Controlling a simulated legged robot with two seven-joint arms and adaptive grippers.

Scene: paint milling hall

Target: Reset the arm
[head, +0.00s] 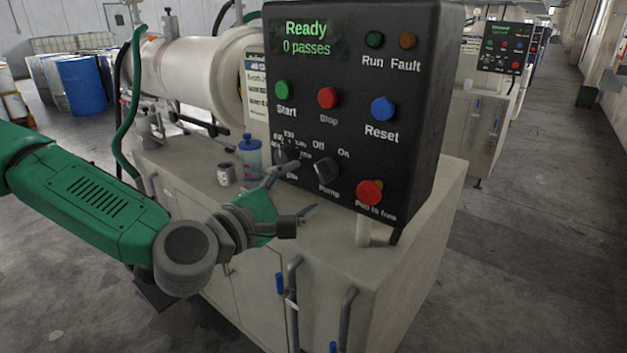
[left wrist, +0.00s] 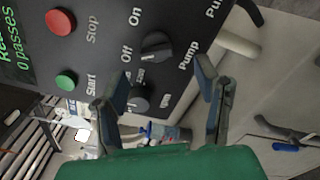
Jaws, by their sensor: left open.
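My green left arm comes in from the left in the head view. Its gripper (head: 301,190) is open and empty in front of the lower part of the black control panel (head: 350,60). In the left wrist view the two fingers (left wrist: 163,75) stand apart, facing the panel's black pump knob (left wrist: 156,46) and a second black knob (left wrist: 140,98). The pump knob (head: 326,170) also shows in the head view, just right of the upper finger; the second knob is partly hidden there. Whether a finger touches the panel I cannot tell. My right gripper is not in view.
The panel has a green start button (head: 282,90), red stop button (head: 327,97), blue reset button (head: 383,109) and red pull knob (head: 369,192). Its display (head: 306,38) reads Ready, 0 passes. A blue-capped bottle (head: 250,158) and small can (head: 226,174) stand on the cabinet (head: 420,215).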

